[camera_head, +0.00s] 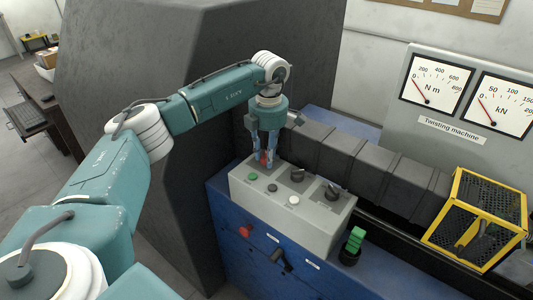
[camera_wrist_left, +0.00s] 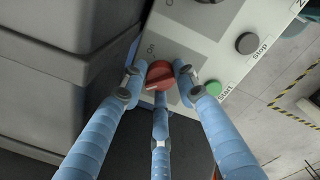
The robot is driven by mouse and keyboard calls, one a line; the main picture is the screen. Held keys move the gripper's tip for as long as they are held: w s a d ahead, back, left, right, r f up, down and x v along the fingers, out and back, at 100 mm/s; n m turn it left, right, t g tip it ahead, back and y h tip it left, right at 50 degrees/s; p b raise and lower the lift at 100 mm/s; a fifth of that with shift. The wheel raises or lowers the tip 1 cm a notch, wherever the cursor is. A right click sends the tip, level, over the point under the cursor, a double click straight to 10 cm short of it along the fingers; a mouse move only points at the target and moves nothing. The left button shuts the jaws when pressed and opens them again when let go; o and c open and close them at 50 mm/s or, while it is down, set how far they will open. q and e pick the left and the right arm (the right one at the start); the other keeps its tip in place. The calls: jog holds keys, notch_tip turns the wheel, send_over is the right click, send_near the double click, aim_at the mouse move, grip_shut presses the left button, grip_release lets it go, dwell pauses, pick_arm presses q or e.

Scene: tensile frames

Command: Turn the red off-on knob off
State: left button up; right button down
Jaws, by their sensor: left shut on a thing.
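The red knob (camera_wrist_left: 160,74) sits on a grey patch of the control box, between the fingers of my left gripper (camera_wrist_left: 160,85) in the left wrist view. The blue fingers close around it from the sides and below, and the gripper is shut on it. In the head view my left gripper (camera_head: 264,160) points down at the back left corner of the light grey control box (camera_head: 285,222). The knob (camera_head: 263,156) shows there only as a bit of red between the fingers. My right gripper is in neither view.
The box also carries a green start button (camera_head: 253,177), a dark stop button (camera_head: 272,188), a white button (camera_head: 293,201) and black knobs (camera_head: 297,175). A yellow cage (camera_head: 460,205) stands at the right. Two dial gauges are behind. A large dark grey housing (camera_head: 190,60) stands beside my left arm.

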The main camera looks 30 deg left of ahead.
pick_arm(q)
jog(key=shift+w+r+n, duration=0.2)
jog(key=shift+r+n, duration=0.05)
jog(key=shift+n, duration=0.05)
jog(key=o, duration=1.2)
jog(key=shift+d, duration=0.1)
jog(key=shift+c, duration=0.2)
jog(key=shift+s, duration=0.1)
